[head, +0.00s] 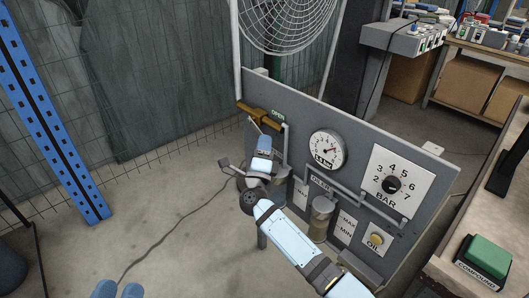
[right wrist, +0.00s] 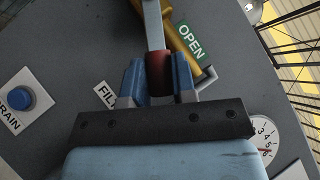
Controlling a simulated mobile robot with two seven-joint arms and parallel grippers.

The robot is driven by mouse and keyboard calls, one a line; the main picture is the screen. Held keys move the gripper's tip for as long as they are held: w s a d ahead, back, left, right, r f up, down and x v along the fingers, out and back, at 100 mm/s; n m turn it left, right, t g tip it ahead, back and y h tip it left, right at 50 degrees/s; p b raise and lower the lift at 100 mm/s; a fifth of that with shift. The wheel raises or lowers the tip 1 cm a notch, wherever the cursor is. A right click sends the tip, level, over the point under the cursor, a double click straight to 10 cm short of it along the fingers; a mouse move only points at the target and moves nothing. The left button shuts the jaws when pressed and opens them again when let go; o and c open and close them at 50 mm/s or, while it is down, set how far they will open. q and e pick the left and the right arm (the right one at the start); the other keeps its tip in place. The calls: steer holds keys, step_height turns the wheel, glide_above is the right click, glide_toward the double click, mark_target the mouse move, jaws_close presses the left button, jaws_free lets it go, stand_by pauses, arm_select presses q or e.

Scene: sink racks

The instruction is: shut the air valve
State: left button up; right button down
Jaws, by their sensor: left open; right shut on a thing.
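The air valve (head: 262,114) is a yellow body at the upper left of the grey panel, below a green OPEN label (head: 278,114). In the right wrist view, the yellow body (right wrist: 182,42) shows behind a grey lever (right wrist: 152,25) with a dark red grip (right wrist: 158,73). My right gripper (head: 264,142) is just below the valve, its blue fingers (right wrist: 158,82) shut on the red grip. In the head view the gripper mostly hides the grip. My left gripper (head: 118,291) shows only its two blue fingertips at the bottom edge, apart and empty.
A fan (head: 287,22) stands behind. A bench with a green COMPOUND block (head: 489,256) is at right. The left floor is mostly clear.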

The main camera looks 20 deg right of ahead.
steer(key=shift+r, duration=0.1)
arm_select(q)
steer(key=shift+r, duration=0.1)
arm_select(e)
steer(key=c, duration=0.9)
jaws_free()
